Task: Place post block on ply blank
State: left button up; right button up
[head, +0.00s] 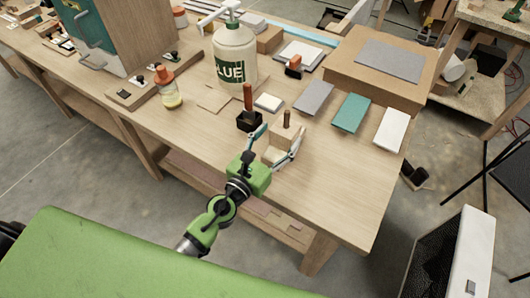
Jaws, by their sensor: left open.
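The post block (279,148), a light wooden block with a darker upright peg, stands on the workbench near its front edge. My left gripper (282,136) is open, its two fingers on either side of the block. I cannot tell whether they touch it. A thin, flat tan sheet, which looks like the ply blank (212,101), lies on the bench in front of the glue jug, up and left of the block. Nothing lies on its visible part. My right gripper is not in view.
A black holder with an orange-brown handle (249,121) stands close to the left finger. The large glue jug (235,58) and an orange-capped bottle (168,88) flank the sheet. Grey (314,98), teal (351,113) and white (390,130) panels lie right. The bench's front right is clear.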

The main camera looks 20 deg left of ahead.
pick_arm(q)
jog(key=b+v, duration=0.2)
jog(key=v, duration=0.6)
jog(key=shift+s, duration=0.2)
jog(key=shift+s+a+r+b, duration=0.1)
jog(key=shift+s+a+b, duration=0.1)
jog(key=shift+s+b, duration=0.25)
